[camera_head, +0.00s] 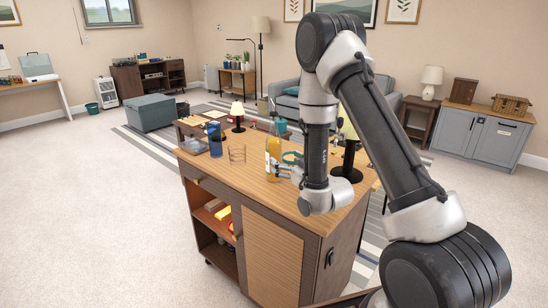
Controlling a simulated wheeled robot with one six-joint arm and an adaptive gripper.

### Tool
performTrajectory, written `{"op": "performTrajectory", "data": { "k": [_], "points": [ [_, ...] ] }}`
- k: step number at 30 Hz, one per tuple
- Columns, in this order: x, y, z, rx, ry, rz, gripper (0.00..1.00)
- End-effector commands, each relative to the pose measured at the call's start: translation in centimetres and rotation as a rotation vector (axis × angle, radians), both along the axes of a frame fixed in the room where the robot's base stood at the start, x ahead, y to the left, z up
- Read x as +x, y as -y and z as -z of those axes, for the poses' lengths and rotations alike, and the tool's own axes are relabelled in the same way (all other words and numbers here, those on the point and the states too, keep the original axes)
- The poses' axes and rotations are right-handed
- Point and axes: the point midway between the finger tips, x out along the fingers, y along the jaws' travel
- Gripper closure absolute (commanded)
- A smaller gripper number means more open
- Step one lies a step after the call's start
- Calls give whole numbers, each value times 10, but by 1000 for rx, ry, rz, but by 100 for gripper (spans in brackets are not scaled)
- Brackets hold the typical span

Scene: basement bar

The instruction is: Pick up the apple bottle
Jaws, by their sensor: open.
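A yellow-orange bottle (273,150), which looks like the apple bottle, stands upright on the wooden top of the cabinet (255,190), near its middle. My gripper (284,170) is low over the same top, just right of the bottle, with its fingers pointing left toward it. The gripper is open. The fingers are small here, and I cannot tell whether they touch the bottle or reach around it. My arm covers part of the cabinet top to the right.
A black-based lamp (346,174) is close right of my arm. The carpet (90,220) to the left is clear.

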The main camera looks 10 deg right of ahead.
Motion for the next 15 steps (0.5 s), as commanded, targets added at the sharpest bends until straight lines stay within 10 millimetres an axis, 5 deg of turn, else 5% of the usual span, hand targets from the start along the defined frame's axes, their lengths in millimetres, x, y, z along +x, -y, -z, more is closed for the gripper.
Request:
{"op": "performTrajectory", "data": {
  "k": [5,15],
  "points": [
    [0,-5,9,22,43,-9,22],
    [43,-20,10,23,48,-9,22]
  ]
}}
